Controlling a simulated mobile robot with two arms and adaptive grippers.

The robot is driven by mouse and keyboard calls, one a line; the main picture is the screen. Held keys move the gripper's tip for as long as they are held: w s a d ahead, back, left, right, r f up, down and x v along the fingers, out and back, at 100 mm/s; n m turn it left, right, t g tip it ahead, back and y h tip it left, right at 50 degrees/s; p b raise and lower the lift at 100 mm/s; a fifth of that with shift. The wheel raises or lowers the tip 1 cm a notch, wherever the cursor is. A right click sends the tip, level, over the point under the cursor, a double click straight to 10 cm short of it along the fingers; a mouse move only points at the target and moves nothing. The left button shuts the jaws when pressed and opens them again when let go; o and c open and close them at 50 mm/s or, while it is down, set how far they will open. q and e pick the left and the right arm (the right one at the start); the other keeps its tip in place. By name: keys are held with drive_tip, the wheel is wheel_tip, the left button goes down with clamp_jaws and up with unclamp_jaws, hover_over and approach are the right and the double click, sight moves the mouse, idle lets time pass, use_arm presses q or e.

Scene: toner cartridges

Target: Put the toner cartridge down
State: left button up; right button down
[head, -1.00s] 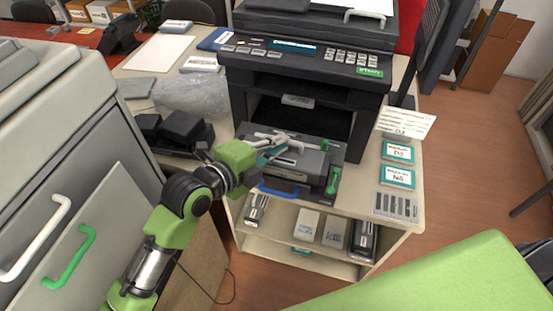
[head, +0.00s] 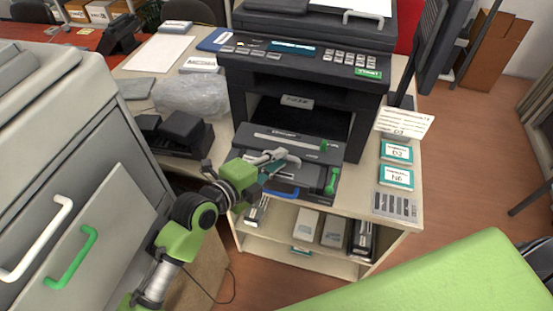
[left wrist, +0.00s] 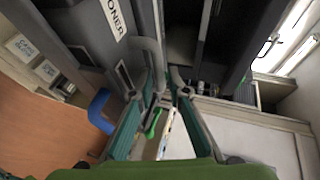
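The dark toner cartridge (head: 300,143) lies level on the open front of the printer (head: 310,72), just below its dark opening. A pale strip and a label run along its top. In the left wrist view its dark body with a "TONER" label (left wrist: 114,17) shows at upper left. My left gripper (head: 284,157) is at the cartridge's near side, with fingers apart. Whether a fingertip touches the cartridge is unclear. My right gripper is not in view.
A blue handle (head: 280,189) and a green lever (head: 331,181) sit at the front. Labelled cards (head: 397,177) lie right of the printer. A black device (head: 182,133) and plastic bag (head: 190,95) stand left.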

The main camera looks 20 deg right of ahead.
use_arm(q)
drive_tip(key=shift+s+a+r, duration=0.1)
drive_tip(key=shift+a, duration=0.1)
drive_tip(key=p+v, duration=0.2)
drive_tip(key=v, duration=0.4)
drive_tip(key=shift+p, duration=0.3)
drive_tip(key=shift+s+a+r, duration=0.15)
drive_tip(key=shift+s+a, duration=0.2)
